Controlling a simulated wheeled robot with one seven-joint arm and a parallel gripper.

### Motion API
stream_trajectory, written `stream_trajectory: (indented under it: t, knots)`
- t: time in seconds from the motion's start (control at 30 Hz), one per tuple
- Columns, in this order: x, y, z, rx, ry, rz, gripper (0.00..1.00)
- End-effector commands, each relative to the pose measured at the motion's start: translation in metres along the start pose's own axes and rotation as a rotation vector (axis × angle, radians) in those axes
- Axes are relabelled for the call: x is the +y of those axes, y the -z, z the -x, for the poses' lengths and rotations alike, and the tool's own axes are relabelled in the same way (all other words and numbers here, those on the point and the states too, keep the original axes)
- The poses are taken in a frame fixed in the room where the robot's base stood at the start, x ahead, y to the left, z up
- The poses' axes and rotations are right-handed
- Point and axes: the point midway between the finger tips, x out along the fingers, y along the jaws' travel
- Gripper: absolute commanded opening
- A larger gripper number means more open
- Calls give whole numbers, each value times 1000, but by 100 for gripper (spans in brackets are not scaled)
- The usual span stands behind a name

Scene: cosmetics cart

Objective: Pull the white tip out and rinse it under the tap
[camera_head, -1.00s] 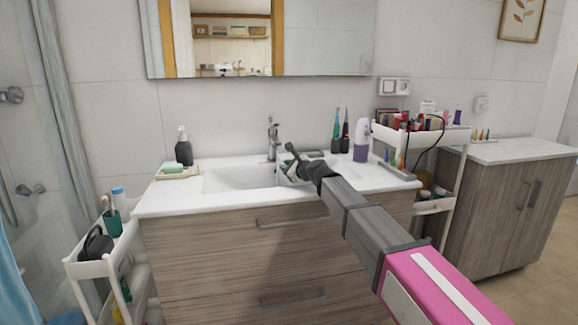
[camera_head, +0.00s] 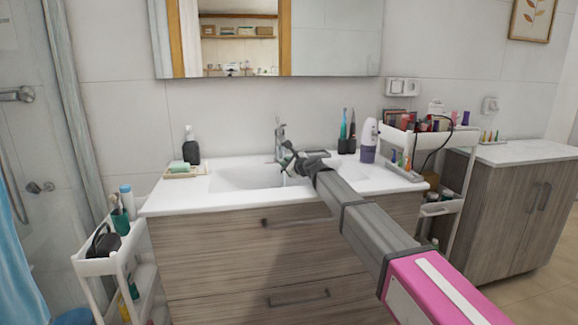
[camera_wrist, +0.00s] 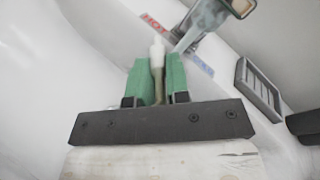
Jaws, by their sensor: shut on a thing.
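My gripper (camera_wrist: 158,78) has green fingers and is shut on a slim piece with a white tip (camera_wrist: 157,55) and a darker, yellowish lower part. The white tip stands up between the fingers. In the head view my gripper (camera_head: 291,162) is over the basin, close to the tap, and the white tip is too small to make out there. The chrome tap (camera_head: 281,138) stands at the back of the sink (camera_head: 240,179). In the wrist view the tap (camera_wrist: 208,18) is just beyond the fingers, and I cannot tell whether water runs.
A soap dish (camera_head: 185,174) and a dark pump bottle (camera_head: 192,147) stand left of the basin. Toothbrushes (camera_head: 347,132) and a white-purple bottle (camera_head: 368,141) stand at the right. A loaded white cart (camera_head: 443,140) is beyond the counter's right end. A mirror (camera_head: 330,40) hangs above.

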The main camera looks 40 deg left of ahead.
Motion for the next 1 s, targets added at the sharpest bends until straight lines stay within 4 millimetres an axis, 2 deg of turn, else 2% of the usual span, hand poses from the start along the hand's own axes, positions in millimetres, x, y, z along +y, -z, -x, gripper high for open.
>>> stream_trajectory:
  t: [0.6, 1.0]
  knots:
    - [-12, 8, -50, 0, 0, 1, 0]
    - [-13, 9, -53, 0, 0, 1, 0]
